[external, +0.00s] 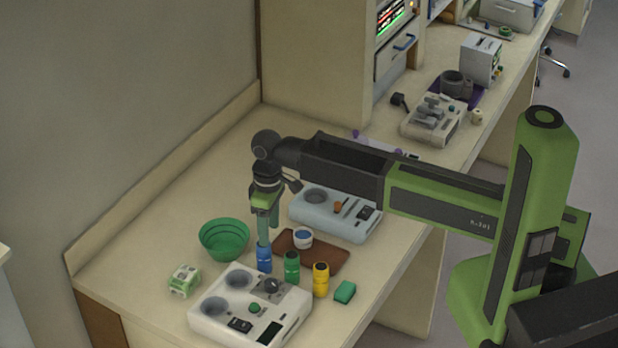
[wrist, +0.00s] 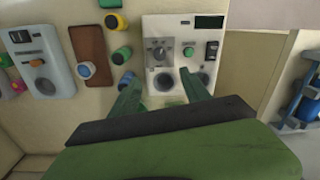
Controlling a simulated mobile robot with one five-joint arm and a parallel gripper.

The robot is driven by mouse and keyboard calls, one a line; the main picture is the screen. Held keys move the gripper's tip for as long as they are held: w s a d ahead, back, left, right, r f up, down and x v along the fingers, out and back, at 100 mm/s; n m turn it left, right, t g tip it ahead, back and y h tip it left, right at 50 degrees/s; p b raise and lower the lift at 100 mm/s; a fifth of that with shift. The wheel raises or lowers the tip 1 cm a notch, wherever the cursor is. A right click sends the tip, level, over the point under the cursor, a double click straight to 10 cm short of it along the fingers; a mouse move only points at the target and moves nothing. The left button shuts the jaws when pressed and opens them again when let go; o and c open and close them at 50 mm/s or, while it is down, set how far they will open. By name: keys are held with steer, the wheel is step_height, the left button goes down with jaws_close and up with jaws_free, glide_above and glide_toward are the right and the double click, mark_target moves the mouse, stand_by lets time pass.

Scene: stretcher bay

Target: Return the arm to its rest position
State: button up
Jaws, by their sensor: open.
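My arm is stretched out over the bench, and my gripper (external: 264,238) points down with its fingers open and empty. The open fingers also show in the wrist view (wrist: 160,82). In the external view the fingertips appear right at the top of a blue bottle (external: 264,260); I cannot tell if they touch. In the wrist view the blue bottle (wrist: 128,77) is beside the left finger, not between the fingers. A green bottle (external: 291,267) and a yellow bottle (external: 321,279) stand in a row to its right.
A white device with knobs (external: 220,317) sits in front, a pale blue device (external: 345,222) behind. A green bowl (external: 224,240), a small box (external: 185,281), a brown tray (external: 333,262) with a cup (external: 303,238), and a green block (external: 345,291) are nearby. Bare bench lies at back left.

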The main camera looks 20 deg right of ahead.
steer(key=w+d+f+m+b, duration=0.2)
steer(key=w+d+f+b, duration=0.25)
steer(key=d, duration=0.35)
steer(key=w+d+f+m+b, duration=0.1)
steer(key=w+d+f+b, duration=0.2)
steer(key=w+d, duration=0.35)
steer(key=w+d+f+m+b, duration=0.2)
steer(key=w+d+f+b, duration=0.15)
steer(key=d, duration=0.55)
steer(key=d+f+m+b, duration=0.1)
steer(key=d+f+b, duration=0.1)
steer(key=d, duration=0.4)
steer(key=s+d+f+m+b, duration=0.1)
steer(key=d+f+b, duration=0.2)
steer(key=d, duration=0.4)
steer(key=d+f+m+b, duration=0.1)
steer(key=d+f+b, duration=0.2)
steer(key=d, duration=0.4)
steer(key=shift+s, duration=0.2)
steer(key=s+d+f+m+b, duration=0.1)
steer(key=s+d+m, duration=0.2)
steer(key=s+d, duration=0.2)
steer(key=d, duration=0.3)
steer(key=shift+s+f+b, duration=0.3)
steer(key=shift+s, duration=0.05)
